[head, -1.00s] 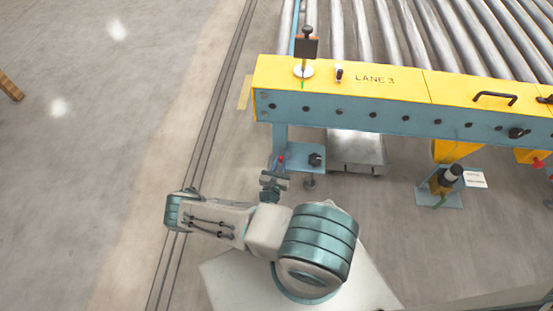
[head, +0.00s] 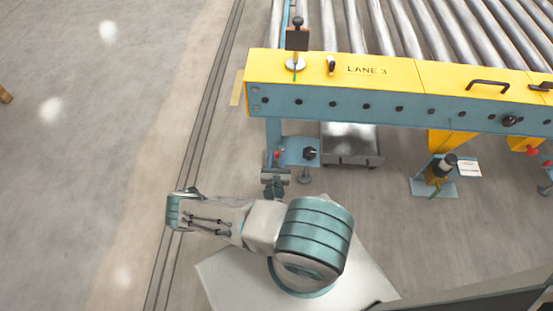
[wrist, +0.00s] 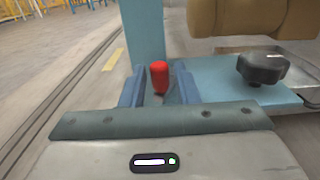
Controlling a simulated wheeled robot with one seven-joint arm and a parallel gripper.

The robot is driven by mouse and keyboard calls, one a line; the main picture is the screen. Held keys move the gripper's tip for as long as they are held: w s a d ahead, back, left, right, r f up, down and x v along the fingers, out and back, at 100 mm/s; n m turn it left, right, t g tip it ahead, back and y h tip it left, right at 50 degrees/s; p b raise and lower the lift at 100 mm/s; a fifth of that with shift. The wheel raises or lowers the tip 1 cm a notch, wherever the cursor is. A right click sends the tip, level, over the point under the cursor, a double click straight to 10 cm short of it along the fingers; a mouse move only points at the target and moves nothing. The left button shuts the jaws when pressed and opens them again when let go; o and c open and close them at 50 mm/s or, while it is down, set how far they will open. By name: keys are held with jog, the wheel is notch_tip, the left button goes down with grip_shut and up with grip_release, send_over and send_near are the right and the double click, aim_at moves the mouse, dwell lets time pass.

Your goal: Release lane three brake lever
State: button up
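A lever with a red knob (head: 277,154) stands low by the blue bracket (head: 300,150) under the left end of the lane 3 rail. In the wrist view the red knob (wrist: 159,76) stands upright between my two spread fingers. My gripper (head: 274,173) is low in front of that bracket. In the wrist view my gripper (wrist: 160,90) is open, with a gap between each finger and the knob. The lever's lower part is hidden behind my gripper body. The label "LANE 3" is on the yellow rail top (head: 390,72).
A black star-shaped knob (wrist: 263,67) sits on the bracket plate, right of the red knob. The blue leg (wrist: 142,35) rises just behind. A grey metal tray (head: 351,143) lies under the rail. A post with a dark plate (head: 297,39) stands on the rail.

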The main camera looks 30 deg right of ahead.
aim_at(277, 153)
jog(key=shift+r+p, duration=0.35)
jog(key=shift+r, duration=0.25)
notch_tip(277, 153, up, 3)
jog(key=shift+r+p, duration=0.1)
jog(key=shift+p, duration=0.8)
jog(key=s+d+r+p, duration=0.2)
jog(key=s+d+r, duration=0.4)
jog(key=s, duration=0.3)
jog(key=shift+d+r, duration=0.35)
jog(key=shift+d, duration=0.4)
